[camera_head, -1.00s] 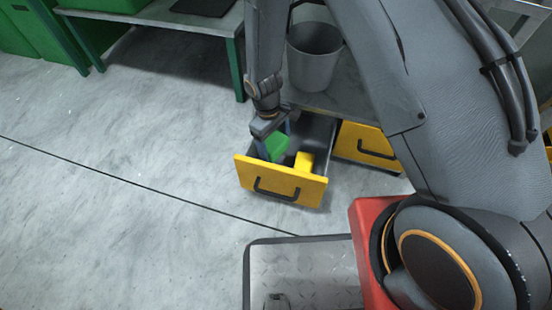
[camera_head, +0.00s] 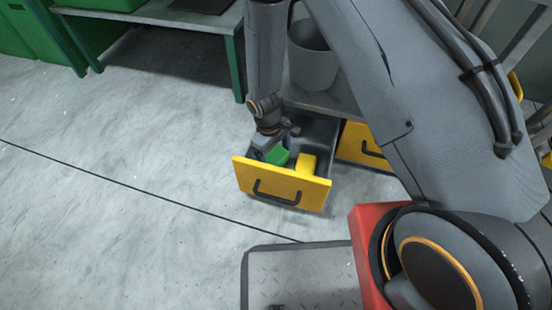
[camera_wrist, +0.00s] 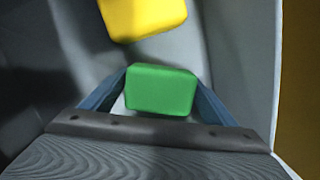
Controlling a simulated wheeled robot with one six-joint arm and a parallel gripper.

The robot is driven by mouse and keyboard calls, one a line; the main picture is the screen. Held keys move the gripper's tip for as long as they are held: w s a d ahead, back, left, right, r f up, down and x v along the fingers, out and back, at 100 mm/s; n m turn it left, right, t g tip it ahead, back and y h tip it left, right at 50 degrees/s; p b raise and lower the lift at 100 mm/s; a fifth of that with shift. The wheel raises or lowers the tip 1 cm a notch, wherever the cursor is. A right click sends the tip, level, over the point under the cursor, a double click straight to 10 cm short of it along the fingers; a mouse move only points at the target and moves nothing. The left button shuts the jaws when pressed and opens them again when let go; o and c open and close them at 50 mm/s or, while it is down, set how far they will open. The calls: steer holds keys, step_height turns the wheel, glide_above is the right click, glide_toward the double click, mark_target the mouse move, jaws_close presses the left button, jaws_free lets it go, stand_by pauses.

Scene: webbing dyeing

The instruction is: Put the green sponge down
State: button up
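The green sponge (camera_head: 277,156) is inside the open yellow-fronted drawer (camera_head: 281,187), in its left part. My gripper (camera_wrist: 161,84) points down into the drawer. In the wrist view the green sponge (camera_wrist: 160,90) sits between the two blue fingers, which appear to touch both its sides. I cannot tell whether its underside touches the drawer floor. My gripper's fingertips are mostly hidden in the head view.
A yellow block (camera_head: 306,163) lies in the drawer, right of the sponge and apart from it; it also shows in the wrist view (camera_wrist: 143,17). A second yellow-fronted drawer (camera_head: 362,146) is at the right. A grey bin (camera_head: 312,62) stands above on the bench. Open floor lies left.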

steer(key=shift+o, duration=0.9)
steer(key=shift+r, duration=0.1)
step_height(320, 180, up, 12)
steer(key=w+a+p, duration=0.1)
steer(key=p, duration=0.4)
step_height(320, 180, up, 10)
glide_above(271, 154)
steer(key=s+a, duration=0.1)
steer(key=a, duration=0.2)
steer(key=s+a+r+m+t+y, duration=0.1)
steer(key=s+r, duration=0.4)
steer(key=r, duration=0.5)
steer(key=s+d+r+m+y, duration=0.1)
steer(key=s+r+y, duration=0.1)
steer(key=s+r, duration=1.3)
steer(key=s, duration=0.2)
steer(key=shift+s+d+r, duration=0.25)
steer(key=shift+s, duration=0.1)
steer(key=shift+r+p, duration=0.2)
steer(key=shift+p, duration=0.15)
